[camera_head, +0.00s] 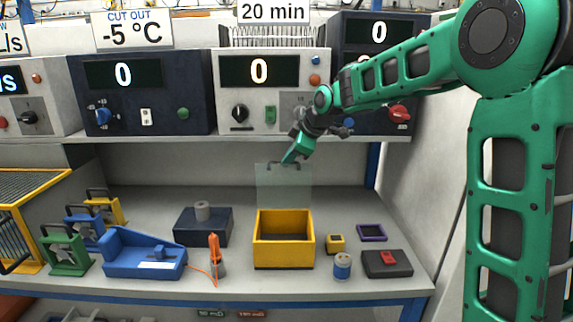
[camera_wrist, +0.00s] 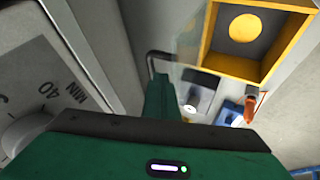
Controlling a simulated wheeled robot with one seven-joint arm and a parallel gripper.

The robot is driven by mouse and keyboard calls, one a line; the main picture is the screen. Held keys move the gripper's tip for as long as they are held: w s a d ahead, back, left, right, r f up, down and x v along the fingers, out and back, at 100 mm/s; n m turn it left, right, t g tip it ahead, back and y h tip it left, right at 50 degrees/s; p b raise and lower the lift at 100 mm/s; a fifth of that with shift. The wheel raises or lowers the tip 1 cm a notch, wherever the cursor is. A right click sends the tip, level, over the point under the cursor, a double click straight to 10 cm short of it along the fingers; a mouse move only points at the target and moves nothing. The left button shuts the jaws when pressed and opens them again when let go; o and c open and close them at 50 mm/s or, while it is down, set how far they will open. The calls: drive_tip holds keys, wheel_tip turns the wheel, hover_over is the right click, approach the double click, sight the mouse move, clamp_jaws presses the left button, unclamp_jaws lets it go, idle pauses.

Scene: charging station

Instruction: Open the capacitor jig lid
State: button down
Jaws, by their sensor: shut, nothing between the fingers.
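The capacitor jig is an open-topped yellow box (camera_head: 283,262) on the bench, and its top right corner view from the wrist (camera_wrist: 205,30) shows a round yellow disc (camera_wrist: 245,28) inside. Its clear lid (camera_head: 284,192) stands raised, roughly upright, at the box's back edge. A dark handle (camera_head: 285,164) sits at the lid's top; it also shows in the wrist view (camera_wrist: 151,65). My gripper (camera_head: 291,156) is shut and empty, pointing down at the handle. Whether its fingertips touch the handle I cannot tell.
A shelf of instrument boxes (camera_head: 259,92) with knobs stands just above and behind my gripper. On the bench are a dark block (camera_head: 202,232), a blue fixture (camera_head: 145,262), an orange-handled tool (camera_head: 214,250), a blue can (camera_head: 342,266) and a dark box (camera_head: 387,264).

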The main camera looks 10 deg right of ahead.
drive_tip(key=shift+r, duration=0.1)
wheel_tip(320, 180, up, 7)
drive_tip(key=s+d, duration=0.3)
drive_tip(key=s+d+f+m+g+h, duration=0.1)
drive_tip(key=s+d+f+m+h, duration=0.15)
drive_tip(key=s+d+m, duration=0.55)
drive_tip(key=s+d+f+m+g, duration=0.2)
drive_tip(key=s+d+f+m, duration=0.2)
drive_tip(key=s, duration=0.9)
drive_tip(key=s+d+f+m+g, duration=0.2)
drive_tip(key=s+d+f+m, duration=0.2)
drive_tip(key=s, duration=0.9)
drive_tip(key=s+d+f+m+g, duration=0.2)
drive_tip(key=s+d+f+m, duration=0.2)
drive_tip(key=s, duration=0.9)
wheel_tip(320, 180, down, 3)
drive_tip(key=shift+f+m+h, duration=0.1)
drive_tip(key=shift+m+h, duration=0.25)
drive_tip(key=shift+m, duration=0.05)
drive_tip(key=shift+w+f, duration=0.2)
drive_tip(key=shift+w, duration=0.45)
